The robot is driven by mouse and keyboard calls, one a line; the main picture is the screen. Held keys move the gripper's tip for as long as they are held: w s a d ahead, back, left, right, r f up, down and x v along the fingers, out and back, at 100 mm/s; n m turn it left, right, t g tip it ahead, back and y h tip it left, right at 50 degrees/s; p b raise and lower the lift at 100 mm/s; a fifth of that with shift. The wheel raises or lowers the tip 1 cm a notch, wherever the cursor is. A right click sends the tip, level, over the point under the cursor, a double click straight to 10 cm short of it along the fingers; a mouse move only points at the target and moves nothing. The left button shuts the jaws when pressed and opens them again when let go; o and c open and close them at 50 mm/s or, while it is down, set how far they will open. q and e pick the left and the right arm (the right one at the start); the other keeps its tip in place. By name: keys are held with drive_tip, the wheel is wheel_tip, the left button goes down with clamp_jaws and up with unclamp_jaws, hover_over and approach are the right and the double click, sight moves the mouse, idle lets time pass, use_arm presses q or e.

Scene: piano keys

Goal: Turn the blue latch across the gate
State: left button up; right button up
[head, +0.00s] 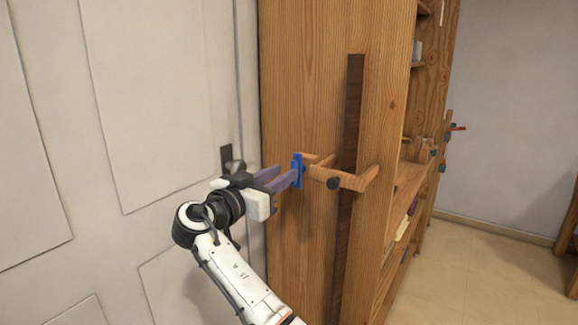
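The blue latch (297,171) stands upright near the middle of the head view, at the near end of a wooden bracket-like piece (345,180) that I take to be the gate. My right gripper (287,172) reaches in from the lower left with two purple fingers. The fingers are apart, with a visible gap between them. The nearer fingertip overlaps or touches the latch's lower part; I cannot tell which. The latch does not look clamped between the fingers. My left gripper is not in view.
A dark vertical wooden strip (349,115) runs along the wooden cabinet side (300,60) behind the bracket. A white panelled door (140,90) with a dark handle (230,160) is at left. Shelves with small items are at right, beside open floor (480,270).

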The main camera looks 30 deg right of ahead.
sight(291, 168)
drive_tip(key=shift+p+x, duration=0.35)
drive_tip(key=shift+x, duration=1.65)
clamp_jaws()
drive_tip(key=shift+n, duration=0.4)
drive_tip(key=shift+w+a+f+n+p, duration=0.1)
drive_tip(key=shift+w+f+n+p, duration=0.25)
drive_tip(key=shift+n, duration=2.5)
drive_tip(key=shift+w+a+f+n+p, duration=0.15)
drive_tip(key=shift+n+p, duration=0.45)
drive_tip(key=shift+n, duration=2.3)
drive_tip(key=shift+w+a+f+n+p, duration=0.1)
drive_tip(key=shift+w+f+n+p, duration=0.3)
drive_tip(key=shift+n, duration=2.45)
drive_tip(key=shift+s, duration=0.15)
